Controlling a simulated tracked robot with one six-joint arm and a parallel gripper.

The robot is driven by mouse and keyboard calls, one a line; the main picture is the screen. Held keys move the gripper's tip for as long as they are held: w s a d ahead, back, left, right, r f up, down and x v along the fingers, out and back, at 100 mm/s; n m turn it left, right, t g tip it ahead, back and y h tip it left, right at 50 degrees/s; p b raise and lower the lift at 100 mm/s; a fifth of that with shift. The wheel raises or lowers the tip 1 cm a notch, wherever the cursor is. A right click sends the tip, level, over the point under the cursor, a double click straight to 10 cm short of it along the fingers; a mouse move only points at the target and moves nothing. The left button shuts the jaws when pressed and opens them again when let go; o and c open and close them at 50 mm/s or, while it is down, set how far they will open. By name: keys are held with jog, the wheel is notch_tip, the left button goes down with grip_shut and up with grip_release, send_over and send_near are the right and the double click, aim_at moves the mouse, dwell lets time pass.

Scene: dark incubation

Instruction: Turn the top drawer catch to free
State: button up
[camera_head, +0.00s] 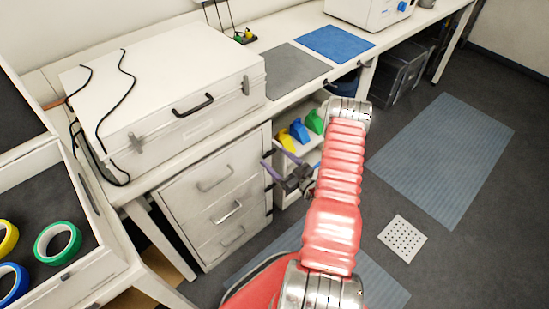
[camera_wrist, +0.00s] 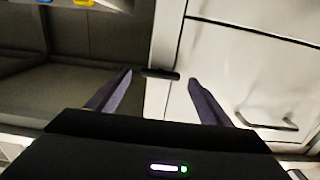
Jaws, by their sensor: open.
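The catch (camera_wrist: 160,74) shows in the wrist view as a short dark bar. It lies crosswise over the pale cabinet edge, its right end reaching the seam beside the drawer front (camera_wrist: 235,85). My gripper (camera_wrist: 160,78) is open, with one dark finger on each side of the bar; I see no clear contact. In the head view my gripper (camera_head: 267,164) is beside the right front edge of the white drawer cabinet (camera_head: 266,195). The top drawer (camera_head: 212,176) looks closed. I cannot make out the catch in the head view.
A shelf with blue (camera_head: 299,130), green (camera_head: 314,122) and yellow (camera_head: 287,140) bins stands right of the cabinet. A large white case (camera_head: 165,100) lies on the bench above. A tray with tape rolls (camera_head: 57,243) is at the left. Floor at the right is mostly open.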

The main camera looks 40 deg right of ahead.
jog(key=shift+w, duration=0.75)
jog(key=shift+c, duration=0.2)
jog(key=c, duration=1)
